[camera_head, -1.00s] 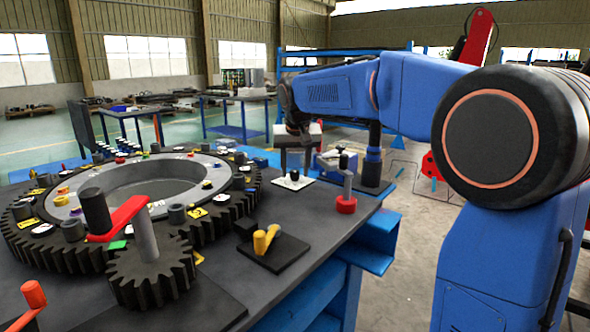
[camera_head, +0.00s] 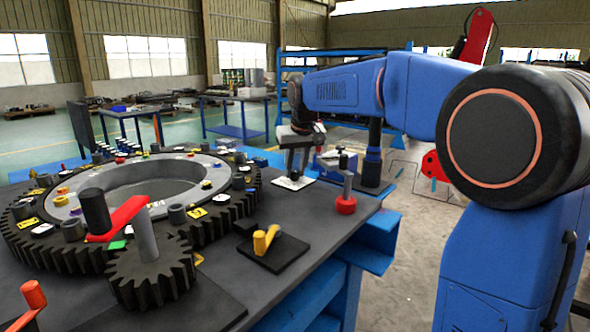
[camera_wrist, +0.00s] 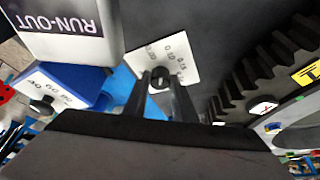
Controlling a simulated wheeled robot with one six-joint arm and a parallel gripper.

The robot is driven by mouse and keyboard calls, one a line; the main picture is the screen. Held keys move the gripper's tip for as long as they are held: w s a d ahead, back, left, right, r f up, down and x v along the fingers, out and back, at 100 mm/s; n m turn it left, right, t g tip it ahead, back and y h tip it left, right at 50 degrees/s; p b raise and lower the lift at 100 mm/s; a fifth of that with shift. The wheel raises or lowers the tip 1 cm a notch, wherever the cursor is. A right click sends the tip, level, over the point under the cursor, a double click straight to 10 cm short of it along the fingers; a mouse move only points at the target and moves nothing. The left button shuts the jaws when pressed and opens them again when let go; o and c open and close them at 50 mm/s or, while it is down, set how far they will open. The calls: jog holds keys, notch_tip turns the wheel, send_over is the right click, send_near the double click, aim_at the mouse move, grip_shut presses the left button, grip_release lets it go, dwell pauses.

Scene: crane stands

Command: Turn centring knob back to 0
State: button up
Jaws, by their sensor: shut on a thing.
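The centring knob (camera_wrist: 158,80) is a small dark knob on a white plate (camera_wrist: 177,57) printed with a number scale. In the wrist view my gripper (camera_wrist: 161,82) has its two dark fingers shut on the knob from either side. The knob's exact pointing is hidden by the fingers. In the head view my gripper (camera_head: 294,172) reaches down to the white plate (camera_head: 285,183) on the bench, and the knob is mostly hidden behind the fingers.
A large black gear ring (camera_head: 60,232) fills the bench to the left. A red-based post (camera_head: 346,204) stands close to the right of the plate. A yellow handle (camera_head: 264,240) is in front. A RUN-OUT box (camera_wrist: 70,35) and a blue box (camera_wrist: 68,84) are nearby.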

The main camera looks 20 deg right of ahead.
jog(key=n+y, duration=0.1)
jog(key=n, duration=0.2)
jog(key=n+g+y, duration=0.1)
jog(key=n, duration=0.2)
jog(key=shift+d+f, duration=0.1)
jog(key=shift+d, duration=0.1)
jog(key=shift+n, duration=0.3)
jog(key=o, duration=1)
jog(key=shift+o, duration=0.2)
jog(key=v, duration=1.7)
jog(key=shift+d, duration=0.25)
